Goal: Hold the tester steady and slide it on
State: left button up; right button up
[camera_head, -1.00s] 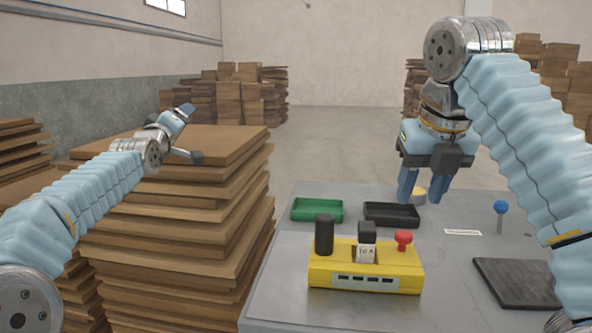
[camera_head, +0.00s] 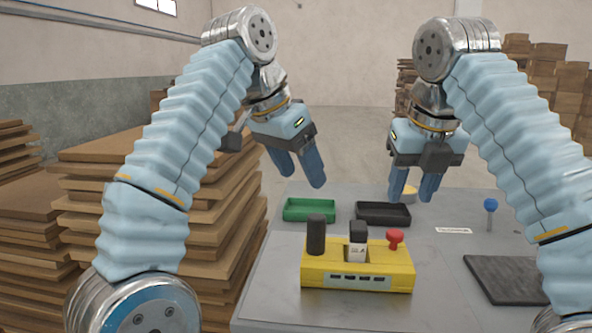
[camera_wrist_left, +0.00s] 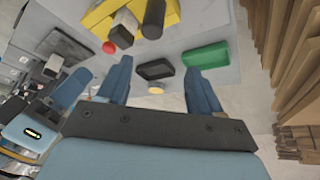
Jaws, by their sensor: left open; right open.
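The yellow tester (camera_head: 358,268) stands on the grey table in the head view. It has a black upright cylinder (camera_head: 316,235) at its left, a black-topped block with a white label (camera_head: 357,243) in the middle and a red knob (camera_head: 395,239) at its right. The tester also shows at the top of the left wrist view (camera_wrist_left: 105,16). My left gripper (camera_head: 304,177) is open and empty, above and behind the green tray. My right gripper (camera_head: 411,192) is open and empty, above the back of the table near the black tray. Neither touches the tester.
A green tray (camera_head: 310,210) and a black tray (camera_head: 383,215) lie behind the tester. A yellow round thing (camera_head: 409,193) is partly hidden by my right gripper. A blue-topped post (camera_head: 490,206) and a dark mat (camera_head: 508,279) are at right. Stacked boards (camera_head: 215,200) rise left of the table.

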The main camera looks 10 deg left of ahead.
aim_at(320, 233)
pick_arm(q)
jog(key=shift+m+g, duration=0.4)
jog(key=shift+m, duration=0.1)
jog(key=x, duration=0.4)
jog(key=s+x, duration=0.1)
jog(key=x, duration=0.3)
jog(key=s+x, duration=0.1)
jog(key=x, duration=0.4)
jog(key=shift+f, duration=0.4)
grip_shut()
dwell(0.3)
